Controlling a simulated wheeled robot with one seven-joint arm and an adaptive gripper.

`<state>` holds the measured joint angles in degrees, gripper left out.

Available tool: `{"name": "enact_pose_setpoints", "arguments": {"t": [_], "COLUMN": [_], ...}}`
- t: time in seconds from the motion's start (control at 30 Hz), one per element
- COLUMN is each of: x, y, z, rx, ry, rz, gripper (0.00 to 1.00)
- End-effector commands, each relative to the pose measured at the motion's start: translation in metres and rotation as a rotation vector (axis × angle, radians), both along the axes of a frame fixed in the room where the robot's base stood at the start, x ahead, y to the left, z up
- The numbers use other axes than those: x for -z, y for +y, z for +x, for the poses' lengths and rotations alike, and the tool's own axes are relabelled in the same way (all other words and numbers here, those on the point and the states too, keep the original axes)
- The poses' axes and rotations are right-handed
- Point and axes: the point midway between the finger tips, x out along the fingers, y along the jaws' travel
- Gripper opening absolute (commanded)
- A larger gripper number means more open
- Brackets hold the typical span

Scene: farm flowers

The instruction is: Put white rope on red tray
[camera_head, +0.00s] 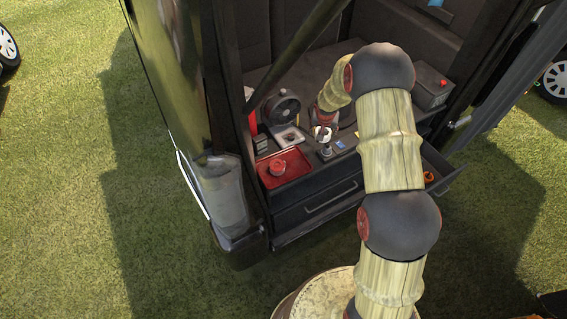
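The red tray (297,159) lies near the left front corner of the dark vehicle's cargo bed, with a small round red item (277,167) on it. My gripper (324,139) points down over the bed, to the right of the tray. A small white thing (319,132), perhaps the white rope, shows right at my gripper. It is too small to tell whether it is held or lies behind the fingers. The fingers are too small and dark to tell whether they are open or shut.
A round black fan-like device (282,107) stands behind the tray. A dark box with a red top piece (432,90) stands at the right. A drawer (325,200) is below the tray; another drawer (440,178) at the right is pulled out with an orange item (429,177) inside.

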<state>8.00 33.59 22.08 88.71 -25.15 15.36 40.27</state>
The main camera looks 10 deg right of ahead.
Motion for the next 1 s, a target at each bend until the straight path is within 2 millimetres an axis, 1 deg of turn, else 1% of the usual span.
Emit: {"name": "enact_pose_setpoints", "arguments": {"t": [0.07,0.17,0.53,0.6,0.7,0.8,1.0], "x": [0.000,0.007,0.044,0.060,0.075,0.084,0.095], "y": [0.000,0.011,0.093,0.101,0.115,0.123,0.133], "z": [0.004,0.006,0.011,0.011,0.013,0.014,0.014], "rx": [0.008,0.011,0.007,0.010,0.009,0.010,0.011], "ry": [0.001,0.002,0.002,0.004,0.002,0.001,0.001], "rz": [0.000,0.000,0.000,-0.001,-0.001,-0.001,0.000], "gripper": [0.21,0.21,0.21,0.21,0.21,0.21,0.21]}}
